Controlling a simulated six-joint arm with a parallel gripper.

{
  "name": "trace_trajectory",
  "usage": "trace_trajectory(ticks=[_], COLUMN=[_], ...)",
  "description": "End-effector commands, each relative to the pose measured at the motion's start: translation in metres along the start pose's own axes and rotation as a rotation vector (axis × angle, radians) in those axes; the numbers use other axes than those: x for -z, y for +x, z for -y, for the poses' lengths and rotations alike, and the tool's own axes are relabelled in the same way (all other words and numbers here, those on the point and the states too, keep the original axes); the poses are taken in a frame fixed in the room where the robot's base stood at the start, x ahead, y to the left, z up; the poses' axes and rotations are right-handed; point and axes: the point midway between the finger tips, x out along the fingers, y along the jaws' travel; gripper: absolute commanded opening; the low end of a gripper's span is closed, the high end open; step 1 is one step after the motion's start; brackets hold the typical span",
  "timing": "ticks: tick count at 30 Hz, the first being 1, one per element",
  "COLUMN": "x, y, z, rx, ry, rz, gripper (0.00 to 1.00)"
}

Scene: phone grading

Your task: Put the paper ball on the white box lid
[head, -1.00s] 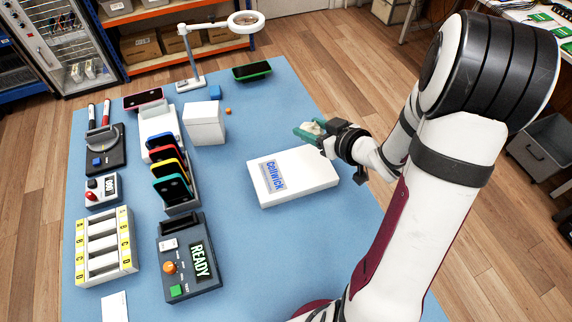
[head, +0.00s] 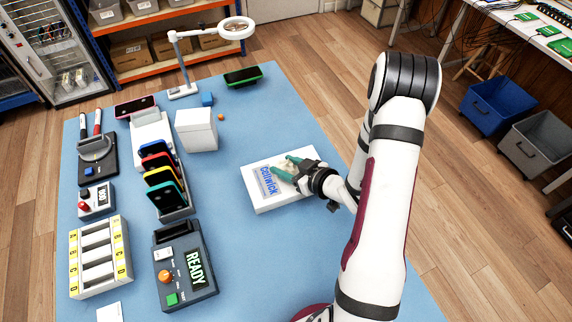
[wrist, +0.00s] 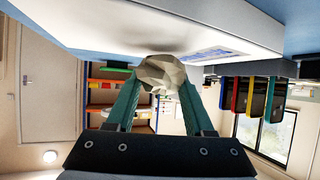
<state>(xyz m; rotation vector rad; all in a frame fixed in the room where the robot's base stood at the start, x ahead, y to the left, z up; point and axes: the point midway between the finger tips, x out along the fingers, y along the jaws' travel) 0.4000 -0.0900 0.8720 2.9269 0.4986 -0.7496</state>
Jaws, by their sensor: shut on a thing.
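My gripper (head: 286,168) has green fingers and is over the white box lid in the head view. It is shut on the crumpled, off-white paper ball (wrist: 163,75), which sits between the fingertips in the wrist view. The ball is mostly hidden by the fingers in the head view (head: 289,167). The white box lid (head: 270,204) lies on the blue mat with blue "cellwick" lettering; my gripper covers part of it. In the wrist view the lid (wrist: 190,30) is close beside the ball; I cannot tell whether they touch.
A phone rack (head: 172,198), a tester reading READY (head: 186,265) and a white bin (head: 196,131) stand left of the lid. A ring lamp (head: 236,28) and a green-edged phone (head: 243,75) are at the back. The blue mat (head: 245,262) is clear in front of the lid.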

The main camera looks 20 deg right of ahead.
Motion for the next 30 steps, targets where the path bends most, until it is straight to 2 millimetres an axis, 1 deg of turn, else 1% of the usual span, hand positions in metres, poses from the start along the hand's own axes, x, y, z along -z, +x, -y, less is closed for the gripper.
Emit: trace_trajectory(ticks=[9, 10, 15, 23, 25, 28, 30], x=[-0.003, -0.004, -0.003, -0.003, 0.000, 0.000, 0.000], y=[0.001, 0.002, 0.001, 0.001, -0.001, -0.018, -0.035], z=[0.000, 0.000, 0.000, 0.000, -0.001, -0.002, -0.002], rx=[0.000, 0.000, 0.000, 0.000, -0.001, -0.004, -0.005], ry=[0.000, 0.000, 0.000, -0.001, -0.001, 0.001, 0.000], rz=[0.000, 0.000, 0.000, 0.000, -0.001, -0.001, -0.001], gripper=[0.02, 0.55, 0.84, 0.84, 0.84, 0.84, 0.84])
